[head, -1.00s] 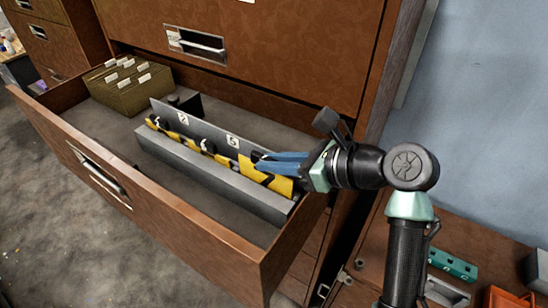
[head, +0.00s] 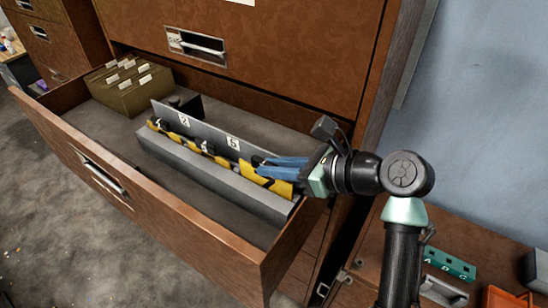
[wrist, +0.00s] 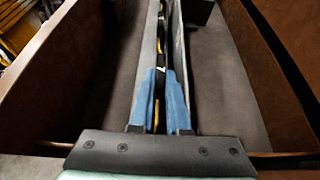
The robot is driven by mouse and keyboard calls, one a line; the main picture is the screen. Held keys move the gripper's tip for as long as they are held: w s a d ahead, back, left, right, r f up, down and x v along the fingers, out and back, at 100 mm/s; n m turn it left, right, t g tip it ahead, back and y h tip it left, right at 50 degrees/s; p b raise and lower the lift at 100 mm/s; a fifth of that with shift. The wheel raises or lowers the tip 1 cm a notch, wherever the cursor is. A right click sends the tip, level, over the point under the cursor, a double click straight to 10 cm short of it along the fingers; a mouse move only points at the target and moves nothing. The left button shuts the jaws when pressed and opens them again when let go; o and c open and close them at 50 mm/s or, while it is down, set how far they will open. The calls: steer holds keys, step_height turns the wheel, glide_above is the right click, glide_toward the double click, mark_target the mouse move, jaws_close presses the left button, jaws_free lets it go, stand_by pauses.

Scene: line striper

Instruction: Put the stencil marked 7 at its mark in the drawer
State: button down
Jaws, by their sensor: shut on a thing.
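My gripper (head: 258,167), with blue fingers, is shut on a yellow and black stencil (head: 270,178) at the right end of a long grey rack in the open drawer (head: 180,220). The stencil stands on edge in the rack's slot; its number is hidden from me. Other yellow and black stencils (head: 190,142) stand in the slot to the left. The rack's back plate (head: 210,127) carries labels 2 (head: 184,120) and 5 (head: 233,143). In the wrist view, the fingers (wrist: 160,100) straddle the line of stencils.
Olive folders with white tabs (head: 130,88) stand at the drawer's far left end. The drawer's front wall and the cabinet face flank the rack. A green block lettered A, B, C (head: 450,264) and an orange bin (head: 508,300) lie at lower right.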

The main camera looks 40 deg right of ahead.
steer(key=shift+f, duration=0.95)
steer(key=c, duration=0.8)
jaws_free()
steer(key=shift+o, duration=1.1)
steer(key=shift+p, duration=0.4)
steer(key=shift+s+d+r+p, duration=0.2)
steer(key=shift+s+r+p, duration=0.25)
steer(key=shift+p, duration=0.15)
steer(key=p+v, duration=0.4)
steer(key=shift+s+p, duration=0.2)
steer(key=shift+p, duration=0.15)
steer(key=shift+s+d+r+p, duration=0.2)
steer(key=shift+s+d+p, duration=0.05)
steer(key=shift+s+p, duration=0.4)
